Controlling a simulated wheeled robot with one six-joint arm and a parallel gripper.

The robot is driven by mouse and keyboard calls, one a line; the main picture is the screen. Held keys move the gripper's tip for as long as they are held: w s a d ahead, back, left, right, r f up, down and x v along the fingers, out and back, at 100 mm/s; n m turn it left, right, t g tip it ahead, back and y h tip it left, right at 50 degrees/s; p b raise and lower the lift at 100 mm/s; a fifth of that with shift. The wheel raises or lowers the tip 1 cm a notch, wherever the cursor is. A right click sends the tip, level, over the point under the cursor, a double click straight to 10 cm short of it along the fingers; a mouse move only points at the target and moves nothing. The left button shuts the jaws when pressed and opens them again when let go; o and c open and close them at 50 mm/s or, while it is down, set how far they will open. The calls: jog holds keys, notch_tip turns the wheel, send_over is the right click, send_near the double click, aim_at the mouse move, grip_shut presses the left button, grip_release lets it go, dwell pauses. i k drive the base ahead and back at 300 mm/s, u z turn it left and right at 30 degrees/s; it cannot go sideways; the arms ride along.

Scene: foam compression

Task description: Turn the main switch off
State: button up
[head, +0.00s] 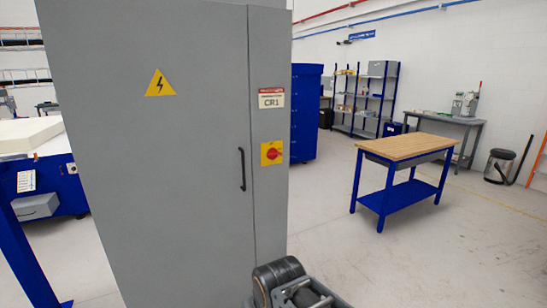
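The main switch (272,153) is a red rotary knob on a yellow square plate. It is mounted on the right-hand front strip of a tall grey electrical cabinet (150,170), below a label reading CR1 (271,98). The knob looks roughly horizontal, but it is too small to be sure of its position. Part of my own arm (285,280) shows at the bottom centre, below the switch and apart from it. My gripper's fingers do not show in the head view.
The cabinet door is closed, with a black handle (242,169) and a yellow warning triangle (160,83). A wooden-topped blue workbench (408,147) stands to the right. A blue cabinet (305,112) and shelves (366,98) stand behind.

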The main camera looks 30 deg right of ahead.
aim_at(272, 153)
jog(key=k, duration=0.55)
jog(key=z, duration=0.55)
jog(key=i, duration=1.45)
jog(key=u, duration=0.35)
